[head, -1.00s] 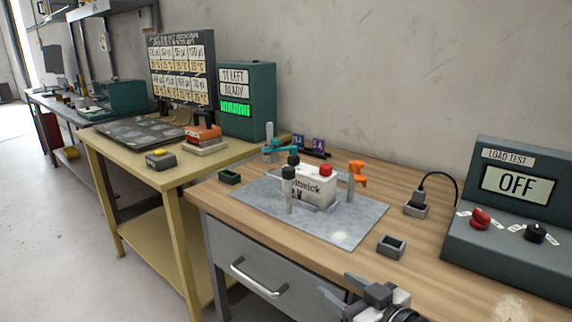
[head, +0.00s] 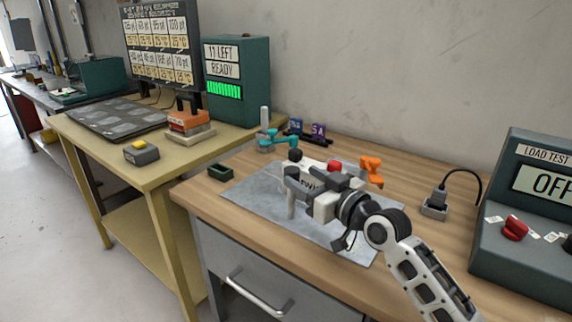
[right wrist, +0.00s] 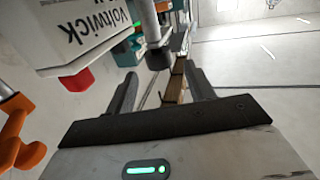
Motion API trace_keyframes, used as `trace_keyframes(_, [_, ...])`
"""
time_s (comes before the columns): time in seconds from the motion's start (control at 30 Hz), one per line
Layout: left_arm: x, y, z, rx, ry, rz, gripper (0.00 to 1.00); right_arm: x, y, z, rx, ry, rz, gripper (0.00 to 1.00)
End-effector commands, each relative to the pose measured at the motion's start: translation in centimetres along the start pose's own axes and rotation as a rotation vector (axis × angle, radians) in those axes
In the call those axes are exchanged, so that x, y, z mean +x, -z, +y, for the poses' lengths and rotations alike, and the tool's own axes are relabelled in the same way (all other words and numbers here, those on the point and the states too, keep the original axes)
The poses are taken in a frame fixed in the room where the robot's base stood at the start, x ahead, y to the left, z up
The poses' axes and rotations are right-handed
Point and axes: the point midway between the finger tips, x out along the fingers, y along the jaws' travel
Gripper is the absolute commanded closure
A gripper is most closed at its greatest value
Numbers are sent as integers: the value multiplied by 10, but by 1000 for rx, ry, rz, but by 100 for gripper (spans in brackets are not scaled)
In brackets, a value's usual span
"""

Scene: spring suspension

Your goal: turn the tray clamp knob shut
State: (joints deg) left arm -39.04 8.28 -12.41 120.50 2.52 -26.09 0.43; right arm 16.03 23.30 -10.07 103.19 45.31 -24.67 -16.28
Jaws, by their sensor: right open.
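The tray clamp knob looks like a dark round cap (right wrist: 158,58) on a grey post at the near side of the battery; the right wrist view shows it upside down, just beyond and between my fingertips. In the head view my right gripper (head: 303,178) covers most of it, and only the post (head: 292,206) shows clearly below. My right gripper is open, its fingers pointing at the knob; contact cannot be told. The white Voltwick battery (right wrist: 85,30) stands on the grey tray plate (head: 255,192), partly hidden by the gripper. My left gripper is out of view.
A small dark green box (head: 220,171) lies left of the plate. A plug socket (head: 434,206) and the load test console (head: 530,215) are at right.

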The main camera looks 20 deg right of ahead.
Motion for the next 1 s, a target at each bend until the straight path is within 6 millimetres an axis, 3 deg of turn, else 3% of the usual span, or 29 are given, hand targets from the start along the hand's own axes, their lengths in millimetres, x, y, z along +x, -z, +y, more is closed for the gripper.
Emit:
trace_keyframes(0.1, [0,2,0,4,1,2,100,27,1,0,2,0,2,47])
trace_keyframes(0.3, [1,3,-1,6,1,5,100,56,0,0,1,0,1,47])
trace_keyframes(0.5, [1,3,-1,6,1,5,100,68,0,0,1,1,0,47])
trace_keyframes(0.77, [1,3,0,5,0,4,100,69,-1,0,0,0,-1,47])
trace_keyframes(0.97, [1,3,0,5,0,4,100,69,-1,0,0,0,-1,99])
trace_keyframes(1.0, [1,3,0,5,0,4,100,69,-1,0,0,0,-1,100])
